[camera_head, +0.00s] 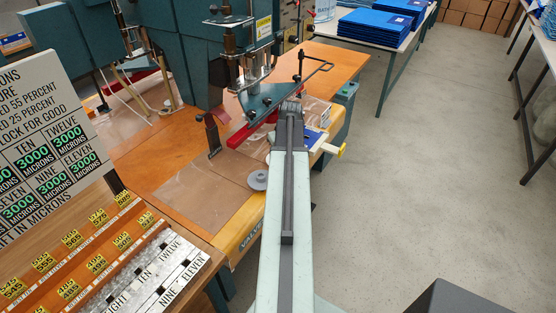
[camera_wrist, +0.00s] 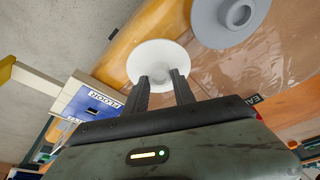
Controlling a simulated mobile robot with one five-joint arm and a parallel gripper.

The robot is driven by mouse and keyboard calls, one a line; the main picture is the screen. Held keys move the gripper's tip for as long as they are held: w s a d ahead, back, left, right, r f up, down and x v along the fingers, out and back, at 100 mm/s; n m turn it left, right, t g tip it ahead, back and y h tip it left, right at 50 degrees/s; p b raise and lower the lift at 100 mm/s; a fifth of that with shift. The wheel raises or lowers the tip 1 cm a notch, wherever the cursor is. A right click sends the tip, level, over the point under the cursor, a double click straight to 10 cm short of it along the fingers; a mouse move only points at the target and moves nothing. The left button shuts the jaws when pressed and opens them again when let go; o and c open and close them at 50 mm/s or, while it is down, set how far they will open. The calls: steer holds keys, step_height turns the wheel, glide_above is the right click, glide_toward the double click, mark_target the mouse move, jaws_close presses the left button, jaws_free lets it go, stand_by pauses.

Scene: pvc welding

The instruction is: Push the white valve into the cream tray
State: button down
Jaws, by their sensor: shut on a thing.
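The white valve (camera_wrist: 150,58), a round white disc, is at my fingertips in the wrist view. My gripper (camera_wrist: 161,78) is shut on it, and the fingers cover part of its near side. The valve is over or against the orange table; the exact gap cannot be told. A pale cream box (camera_wrist: 72,98) with a blue FLOOR label lies left of my gripper. It may be the cream tray; its inside is not clear. The box shows in the head view (camera_head: 313,141) just right of my arm, which hides the fingers and the white valve.
A grey round valve (camera_head: 258,180) lies on the orange table (camera_head: 160,180) near its edge; it is right of my gripper in the wrist view (camera_wrist: 230,18). Clear plastic film lies beside it. A teal welding machine (camera_head: 190,60) stands behind. The floor at right is open.

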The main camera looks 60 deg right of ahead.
steer(key=shift+r+p, duration=0.35)
steer(key=shift+r, duration=0.05)
steer(key=shift+r+p, duration=1)
steer(key=shift+p, duration=0.05)
steer(key=shift+s+f, duration=0.1)
